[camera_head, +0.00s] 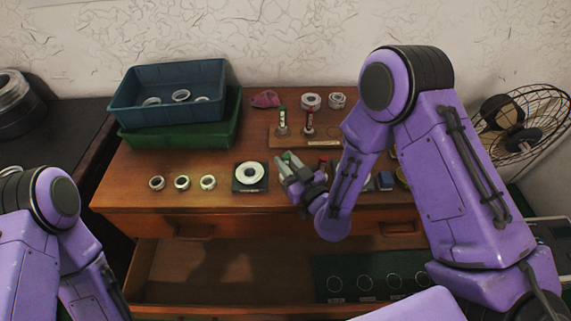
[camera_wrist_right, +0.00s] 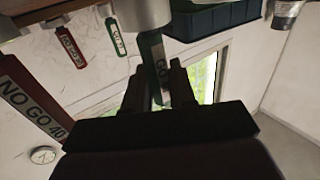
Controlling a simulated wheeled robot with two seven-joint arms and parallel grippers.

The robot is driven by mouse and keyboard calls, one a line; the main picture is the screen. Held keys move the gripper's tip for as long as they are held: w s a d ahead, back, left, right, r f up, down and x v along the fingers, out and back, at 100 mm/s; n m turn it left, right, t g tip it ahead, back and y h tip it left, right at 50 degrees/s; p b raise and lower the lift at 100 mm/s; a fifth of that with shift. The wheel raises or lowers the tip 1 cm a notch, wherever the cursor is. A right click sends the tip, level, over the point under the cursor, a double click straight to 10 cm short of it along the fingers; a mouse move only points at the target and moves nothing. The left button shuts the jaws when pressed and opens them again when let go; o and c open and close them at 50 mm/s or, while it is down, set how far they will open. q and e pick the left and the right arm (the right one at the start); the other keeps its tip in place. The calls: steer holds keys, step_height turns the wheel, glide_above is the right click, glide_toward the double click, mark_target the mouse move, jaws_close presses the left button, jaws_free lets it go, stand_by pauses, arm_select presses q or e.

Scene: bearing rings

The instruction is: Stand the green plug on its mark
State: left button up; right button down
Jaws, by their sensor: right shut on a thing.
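My right gripper (camera_head: 293,172) is shut on the green plug at the dresser top's front, right of the black square plate. In the right wrist view its fingers (camera_wrist_right: 158,88) hold the green handle (camera_wrist_right: 152,52) with a "GO" label, and a metal cylinder (camera_wrist_right: 143,12) is at the picture's top. Only a bit of green (camera_head: 286,156) shows in the head view. Another green-handled plug (camera_head: 283,118) and a red-handled plug (camera_head: 308,120) stand on a wooden board (camera_head: 345,138). I cannot make out the plug's mark. My left gripper is out of view.
A blue crate (camera_head: 140,103) with rings sits on a green crate (camera_head: 222,130). Several rings (camera_head: 182,183) line the front; one ring (camera_head: 251,173) lies on a black plate (camera_head: 237,184). Below, the drawer (camera_head: 205,275) is open, with a dark mat (camera_head: 350,267). A fan (camera_head: 522,130) stands right.

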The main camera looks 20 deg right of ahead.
steer(key=shift+w, duration=0.2)
steer(key=c, duration=1.4)
jaws_free()
steer(key=shift+w+f, duration=0.2)
steer(key=shift+f, duration=0.1)
steer(key=o, duration=0.5)
steer(key=shift+c, duration=0.2)
steer(key=shift+s+r, duration=0.15)
steer(key=shift+r, duration=0.05)
